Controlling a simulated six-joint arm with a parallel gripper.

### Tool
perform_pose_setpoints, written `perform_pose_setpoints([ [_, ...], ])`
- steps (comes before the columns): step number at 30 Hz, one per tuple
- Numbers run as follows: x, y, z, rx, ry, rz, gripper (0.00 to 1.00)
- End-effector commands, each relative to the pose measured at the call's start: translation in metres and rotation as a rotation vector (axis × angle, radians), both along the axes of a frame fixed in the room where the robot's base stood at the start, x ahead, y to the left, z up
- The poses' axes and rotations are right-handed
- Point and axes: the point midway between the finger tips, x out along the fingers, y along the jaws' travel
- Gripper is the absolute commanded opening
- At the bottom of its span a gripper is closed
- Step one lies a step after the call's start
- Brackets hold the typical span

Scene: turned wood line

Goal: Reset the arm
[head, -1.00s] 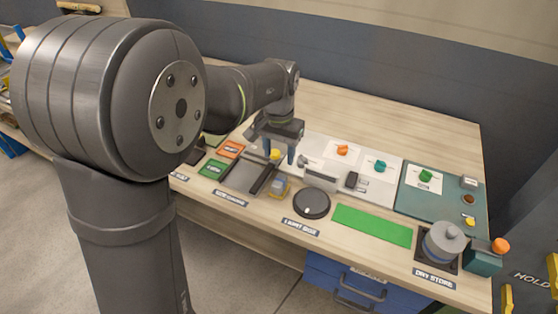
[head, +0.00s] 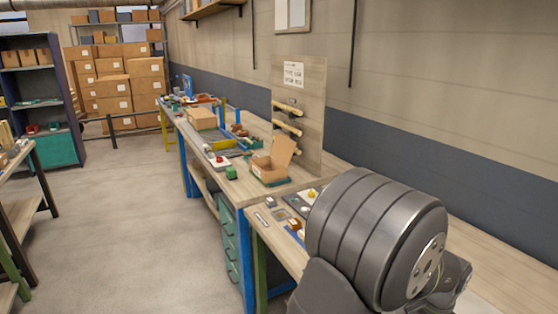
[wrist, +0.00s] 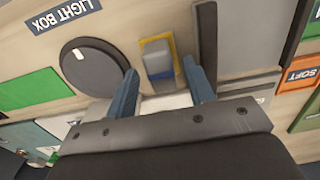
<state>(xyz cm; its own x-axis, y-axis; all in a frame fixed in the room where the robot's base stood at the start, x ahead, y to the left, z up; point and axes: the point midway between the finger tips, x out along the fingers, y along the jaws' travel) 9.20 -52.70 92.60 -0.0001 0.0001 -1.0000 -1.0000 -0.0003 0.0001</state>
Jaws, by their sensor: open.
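My gripper (wrist: 160,70) shows in the wrist view, with two blue fingers apart and nothing held between them. It is over the bench, pointing at a small grey and blue block with a yellow edge (wrist: 158,62). I cannot tell how far above the block the fingertips are. In the head view only my own dark arm shows at the lower right; the gripper is out of sight there.
A dark round disc (wrist: 92,72) lies left of the fingers, by the LIGHT BOX label (wrist: 62,14). An orange SOFT plate (wrist: 298,78) is at right. In the head view, an open cardboard box (head: 272,168) stands on the bench; the floor (head: 130,220) is clear.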

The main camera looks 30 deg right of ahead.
Motion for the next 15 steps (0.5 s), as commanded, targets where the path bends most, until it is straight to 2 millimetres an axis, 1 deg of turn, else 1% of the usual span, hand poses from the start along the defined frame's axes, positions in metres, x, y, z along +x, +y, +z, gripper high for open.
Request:
perform_pose_setpoints([
  [1,0.0,0.001,-0.011,0.004,0.001,0.0,0.48],
  [3,0.0,0.001,-0.024,0.003,0.0,0.0,0.48],
  [4,0.0,0.001,-0.025,0.001,0.0,0.0,0.48],
  [6,0.0,-0.001,-0.008,-0.005,-0.001,0.0,0.48],
  [9,0.0,-0.001,0.005,-0.004,0.0,0.0,0.48],
  [15,0.0,0.0,0.017,-0.001,0.0,0.0,0.48],
])
